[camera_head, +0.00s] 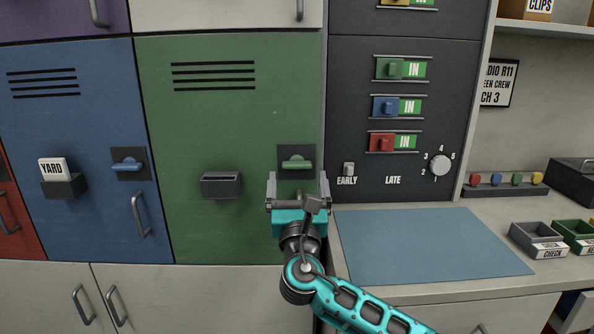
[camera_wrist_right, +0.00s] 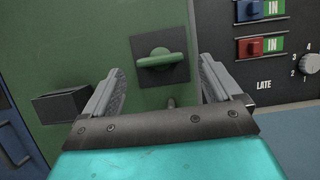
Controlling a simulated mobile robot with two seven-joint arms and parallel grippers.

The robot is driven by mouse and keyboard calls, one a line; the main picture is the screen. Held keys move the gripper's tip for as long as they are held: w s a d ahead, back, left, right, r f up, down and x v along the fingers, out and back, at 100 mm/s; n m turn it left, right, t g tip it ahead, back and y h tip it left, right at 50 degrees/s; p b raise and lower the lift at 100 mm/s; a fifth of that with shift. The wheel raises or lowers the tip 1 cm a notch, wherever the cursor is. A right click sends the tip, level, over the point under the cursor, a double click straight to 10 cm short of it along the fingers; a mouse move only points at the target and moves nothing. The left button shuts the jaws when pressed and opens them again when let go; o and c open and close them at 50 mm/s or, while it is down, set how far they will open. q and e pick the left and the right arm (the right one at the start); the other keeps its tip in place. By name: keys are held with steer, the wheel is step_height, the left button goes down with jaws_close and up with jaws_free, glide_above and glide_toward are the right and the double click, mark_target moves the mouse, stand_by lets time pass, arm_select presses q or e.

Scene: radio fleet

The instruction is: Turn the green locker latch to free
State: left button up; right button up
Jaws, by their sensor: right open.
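The green locker (camera_head: 230,120) stands in the middle of the head view with its door shut. Its green latch (camera_head: 297,163) sits on a dark square plate at the door's right side, and the latch handle lies level. It also shows in the right wrist view (camera_wrist_right: 160,60), just beyond the fingertips. My right gripper (camera_head: 298,188) is open and empty, just below and in front of the latch, with its fingers spread to either side. In the right wrist view my gripper (camera_wrist_right: 158,88) does not touch the latch. My left gripper is not in view.
A dark empty card holder (camera_head: 221,185) is on the green door. A blue locker (camera_head: 80,130) with a blue latch (camera_head: 128,166) stands to the left. A dark panel (camera_head: 400,25) with sliders and a knob (camera_head: 440,165) is at right, above a counter with a blue mat (camera_head: 430,245).

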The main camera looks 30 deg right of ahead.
mark_target(297, 169)
steer(key=shift+x, duration=1.55)
steer(key=shift+f, duration=0.1)
steer(key=c, duration=1.1)
